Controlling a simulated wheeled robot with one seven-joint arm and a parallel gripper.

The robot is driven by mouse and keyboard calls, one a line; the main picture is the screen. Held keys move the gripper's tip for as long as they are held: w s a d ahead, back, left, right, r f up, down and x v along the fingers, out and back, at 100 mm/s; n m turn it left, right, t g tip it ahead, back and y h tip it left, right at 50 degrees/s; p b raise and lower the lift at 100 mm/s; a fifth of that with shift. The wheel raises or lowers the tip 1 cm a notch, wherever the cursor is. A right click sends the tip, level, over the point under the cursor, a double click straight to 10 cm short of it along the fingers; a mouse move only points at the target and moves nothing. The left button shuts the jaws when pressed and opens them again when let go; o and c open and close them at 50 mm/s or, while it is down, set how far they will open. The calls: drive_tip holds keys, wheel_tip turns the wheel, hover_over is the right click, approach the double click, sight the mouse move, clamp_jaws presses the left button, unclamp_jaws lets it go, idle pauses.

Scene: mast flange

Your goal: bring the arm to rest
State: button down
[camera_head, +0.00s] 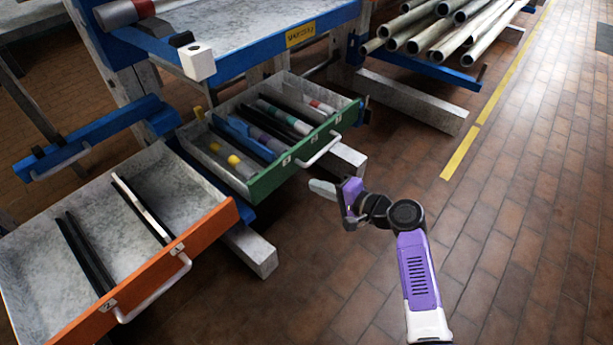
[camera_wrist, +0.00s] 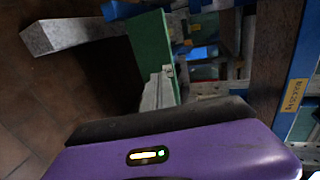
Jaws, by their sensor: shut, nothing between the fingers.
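My arm reaches up from the bottom of the head view, with a purple and white link and dark joints. My gripper (camera_head: 322,188) is shut and empty, its pale fingers pointing left over the brick floor. It appears just in front of the green drawer (camera_head: 292,160), near that drawer's handle (camera_head: 320,151), with no contact that I can make out. In the wrist view my purple wrist housing fills the bottom, and the green drawer front (camera_wrist: 152,45) shows above it.
The green drawer is open and holds several coloured cylinders. An orange-fronted drawer (camera_head: 150,272) is open at lower left, with black dividers. A blue workbench (camera_head: 262,49) stands behind. Metal pipes (camera_head: 440,28) lie on a rack at upper right. The floor (camera_head: 530,200) on the right is clear.

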drive_tip(key=shift+s+d+r, duration=0.2)
drive_tip(key=shift+s+d, duration=0.3)
drive_tip(key=w+d+r+t+h, duration=0.2)
drive_tip(key=w+d+r, duration=0.1)
drive_tip(key=d, duration=0.1)
drive_tip(key=s+d+f+n+t+h, duration=0.1)
drive_tip(key=s+d+t+h, duration=0.2)
drive_tip(key=s, duration=0.4)
drive_tip(key=s+d+f+n+t+h, duration=0.1)
drive_tip(key=s+d+h, duration=0.3)
drive_tip(key=s+d, duration=0.2)
drive_tip(key=s+r+n, duration=0.2)
drive_tip(key=s+r, duration=0.1)
drive_tip(key=s, duration=1)
drive_tip(key=s+a+r+n+g+h, duration=0.1)
drive_tip(key=s+r+n, duration=0.25)
drive_tip(key=s, duration=0.85)
drive_tip(key=s+r+n, duration=0.2)
drive_tip(key=s+r, duration=0.2)
drive_tip(key=s, duration=0.9)
wheel_tip(320, 180, up, 29)
drive_tip(key=p, duration=3)
drive_tip(key=shift+w, duration=0.15)
